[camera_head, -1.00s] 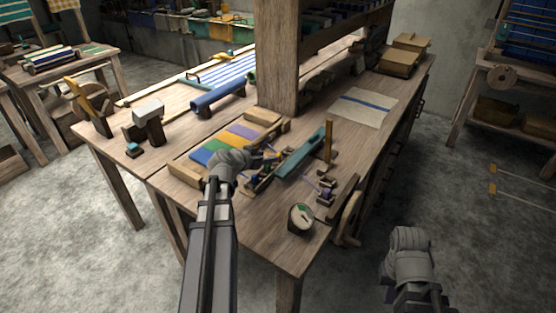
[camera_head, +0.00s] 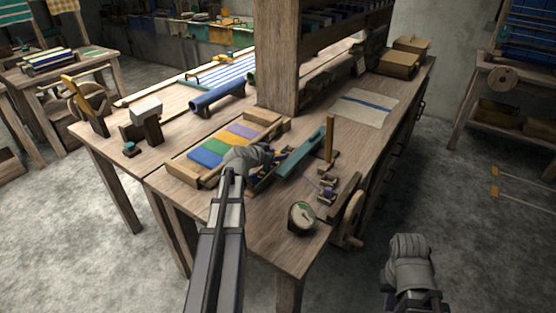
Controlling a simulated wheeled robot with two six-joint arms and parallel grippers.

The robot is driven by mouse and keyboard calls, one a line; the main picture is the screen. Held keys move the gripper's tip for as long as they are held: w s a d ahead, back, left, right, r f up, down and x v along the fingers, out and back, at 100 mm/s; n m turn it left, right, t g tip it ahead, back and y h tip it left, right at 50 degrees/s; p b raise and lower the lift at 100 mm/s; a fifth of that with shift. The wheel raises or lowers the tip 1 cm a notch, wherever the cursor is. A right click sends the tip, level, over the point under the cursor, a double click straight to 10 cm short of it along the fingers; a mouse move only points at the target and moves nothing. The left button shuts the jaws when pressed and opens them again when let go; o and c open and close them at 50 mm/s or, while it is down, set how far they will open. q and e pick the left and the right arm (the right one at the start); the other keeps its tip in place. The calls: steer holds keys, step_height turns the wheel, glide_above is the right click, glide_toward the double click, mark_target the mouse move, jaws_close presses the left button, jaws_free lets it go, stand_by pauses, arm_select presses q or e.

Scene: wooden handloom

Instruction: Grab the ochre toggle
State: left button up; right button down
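My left gripper (camera_head: 266,154) is over the workbench, at the right edge of the coloured striped panel (camera_head: 225,145). Its fingers are small and dark, and I cannot tell whether they are open. A row of small dark holders lies beside and partly behind it, next to a teal bar (camera_head: 302,153). I cannot clearly pick out an ochre toggle among these parts; the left hand and forearm hide some of them. An upright ochre-brown post (camera_head: 329,138) stands just right of the teal bar. My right gripper (camera_head: 408,250) is low over the floor, right of the bench, with its fingers not distinguishable.
A round dial (camera_head: 302,217) sits near the bench's front corner, with a wooden wheel (camera_head: 351,217) at its right side. A thick wooden post (camera_head: 277,60) rises behind the panel. A cloth (camera_head: 363,107) lies flat at the back right.

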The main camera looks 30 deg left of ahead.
arm_select(q)
jaws_close()
stand_by(0.3)
steer(key=shift+r, duration=0.15)
step_height(320, 180, up, 10)
steer(key=p, duration=1)
